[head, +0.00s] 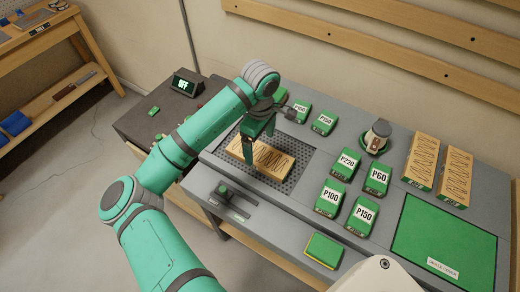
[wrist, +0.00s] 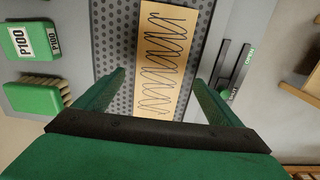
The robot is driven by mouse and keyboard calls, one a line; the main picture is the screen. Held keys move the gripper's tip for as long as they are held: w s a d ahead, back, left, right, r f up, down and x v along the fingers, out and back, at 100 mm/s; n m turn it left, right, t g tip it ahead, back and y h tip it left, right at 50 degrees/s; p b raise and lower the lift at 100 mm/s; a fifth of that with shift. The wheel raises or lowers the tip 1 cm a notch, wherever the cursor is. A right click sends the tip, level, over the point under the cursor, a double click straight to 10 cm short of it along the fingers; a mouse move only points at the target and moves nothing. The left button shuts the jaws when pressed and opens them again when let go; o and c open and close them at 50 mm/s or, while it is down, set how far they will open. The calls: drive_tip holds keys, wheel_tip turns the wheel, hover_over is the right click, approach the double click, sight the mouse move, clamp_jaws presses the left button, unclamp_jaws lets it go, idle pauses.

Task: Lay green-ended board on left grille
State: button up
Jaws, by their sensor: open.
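A pale wooden board with dark scribbled lines (head: 276,164) lies flat on the perforated left grille (head: 222,150). The board also shows in the wrist view (wrist: 164,50), running lengthwise between my fingers. No green end can be made out on it; its near part is hidden by my gripper. My gripper (head: 259,147) is open over the board, one finger on each side, with gaps between fingers and board in the wrist view (wrist: 160,82). Two similar scribbled boards (head: 421,161) and (head: 454,177) lie side by side at the right of the bench.
A green cover panel (head: 445,240) lies at the bench's right front. Several green grit-labelled blocks, such as P100 (head: 330,198), stand between it and the grille. A sander-like tool (head: 377,137) stands behind them. A slider switch (head: 224,190) is at the front edge.

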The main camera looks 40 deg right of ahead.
sight(261, 154)
wheel_tip(261, 154, up, 8)
drive_tip(key=shift+f, duration=0.25)
drive_tip(key=shift+d, duration=0.15)
idle(0.4)
